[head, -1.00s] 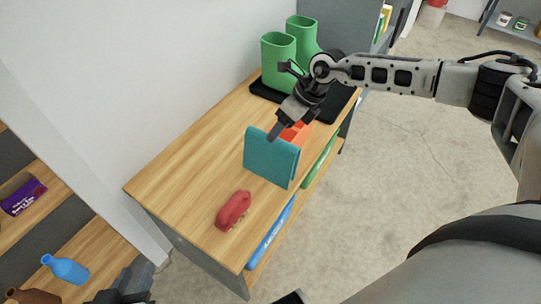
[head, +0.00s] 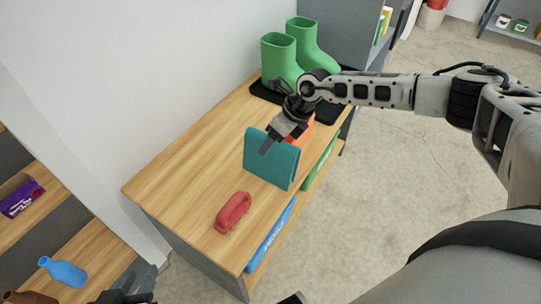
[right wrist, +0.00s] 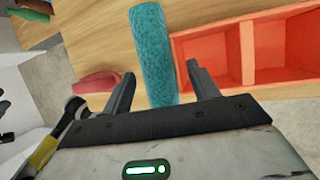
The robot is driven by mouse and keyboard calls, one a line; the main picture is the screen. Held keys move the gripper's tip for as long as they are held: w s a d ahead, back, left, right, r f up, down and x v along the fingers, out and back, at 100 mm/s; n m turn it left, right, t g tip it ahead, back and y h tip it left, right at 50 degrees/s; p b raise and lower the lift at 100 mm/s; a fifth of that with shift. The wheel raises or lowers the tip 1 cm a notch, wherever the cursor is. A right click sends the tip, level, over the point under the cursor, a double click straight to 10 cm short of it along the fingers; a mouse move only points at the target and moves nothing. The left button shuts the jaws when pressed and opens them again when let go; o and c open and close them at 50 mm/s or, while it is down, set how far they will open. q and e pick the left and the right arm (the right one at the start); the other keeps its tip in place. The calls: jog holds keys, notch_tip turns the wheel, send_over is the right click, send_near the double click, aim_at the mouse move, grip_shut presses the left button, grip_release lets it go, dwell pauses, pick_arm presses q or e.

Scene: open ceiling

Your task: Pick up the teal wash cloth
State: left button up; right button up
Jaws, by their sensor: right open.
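The teal wash cloth (head: 270,160) stands upright, folded, on the wooden bench top near its right edge. In the right wrist view the cloth (right wrist: 154,52) runs down from the top edge to between the fingers. My right gripper (head: 272,142) is open above the cloth in the head view. In the right wrist view its two fingers (right wrist: 160,82) are on either side of the cloth, with a gap visible at the right finger. My left gripper (head: 140,285) is at the bottom left, away from the bench; its fingertips are only partly visible.
A red brush (head: 233,212) lies in front of the cloth. An orange divided box (right wrist: 245,50) is close beside the right gripper. Green boots (head: 290,60) stand on a black tray behind. A blue bottle (head: 63,271) is on the left shelf. Bench space left of the cloth is clear.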

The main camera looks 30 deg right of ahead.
jog(key=shift+f, duration=0.1)
jog(key=shift+c, duration=0.3)
grip_shut()
